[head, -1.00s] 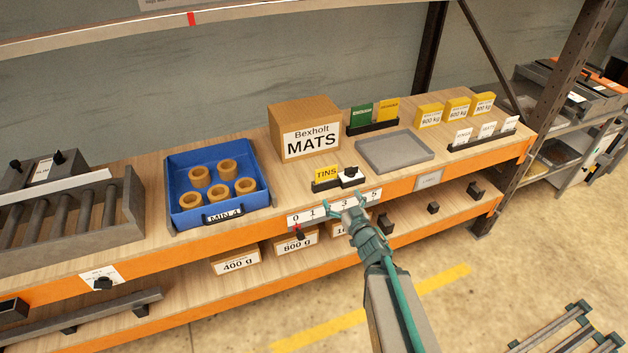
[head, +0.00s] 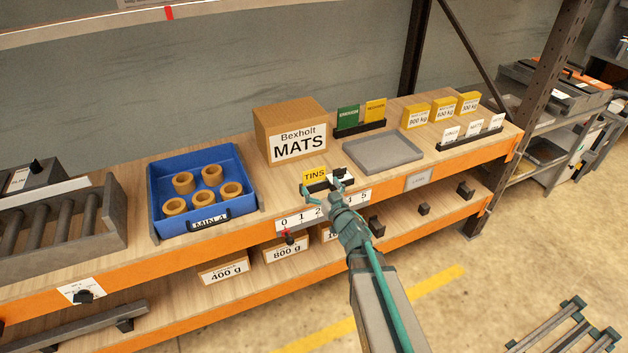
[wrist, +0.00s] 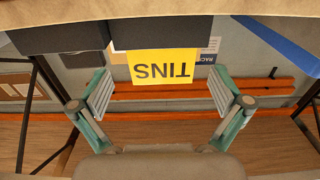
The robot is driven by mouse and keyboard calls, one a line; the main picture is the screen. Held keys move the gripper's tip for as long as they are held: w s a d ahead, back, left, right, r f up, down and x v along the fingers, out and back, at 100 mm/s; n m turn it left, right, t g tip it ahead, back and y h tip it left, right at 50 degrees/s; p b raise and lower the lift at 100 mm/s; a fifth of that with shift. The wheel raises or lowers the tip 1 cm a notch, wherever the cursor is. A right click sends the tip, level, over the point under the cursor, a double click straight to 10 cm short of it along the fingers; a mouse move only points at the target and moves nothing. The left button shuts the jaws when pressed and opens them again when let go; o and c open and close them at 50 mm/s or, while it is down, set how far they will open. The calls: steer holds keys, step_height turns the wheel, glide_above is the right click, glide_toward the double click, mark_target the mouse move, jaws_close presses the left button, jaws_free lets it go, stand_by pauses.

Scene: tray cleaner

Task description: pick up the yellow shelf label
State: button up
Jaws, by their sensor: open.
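The yellow shelf label reading TINS (head: 314,174) stands upright in a small black holder at the front edge of the wooden shelf. In the wrist view the label (wrist: 163,66) appears upside down, near the middle between my fingers. My gripper (head: 323,184) is open in front of the holder, with one finger on each side of the label. In the wrist view my gripper (wrist: 161,88) shows clear gaps between both fingers and the label. In the head view my fingers partly hide the holder and a white piece beside the label.
The MATS carton (head: 298,146) stands behind the label. A blue bin with brown rings (head: 238,163) is to the left, and an empty grey tray (head: 383,167) to the right.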

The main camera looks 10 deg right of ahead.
mark_target(314, 178)
steer(key=p+x, duration=0.1)
steer(key=x, duration=0.3)
steer(key=shift+w+a+r, duration=0.1)
steer(key=shift+w+a, duration=0.05)
steer(key=shift+w, duration=0.15)
steer(key=shift+s, duration=0.1)
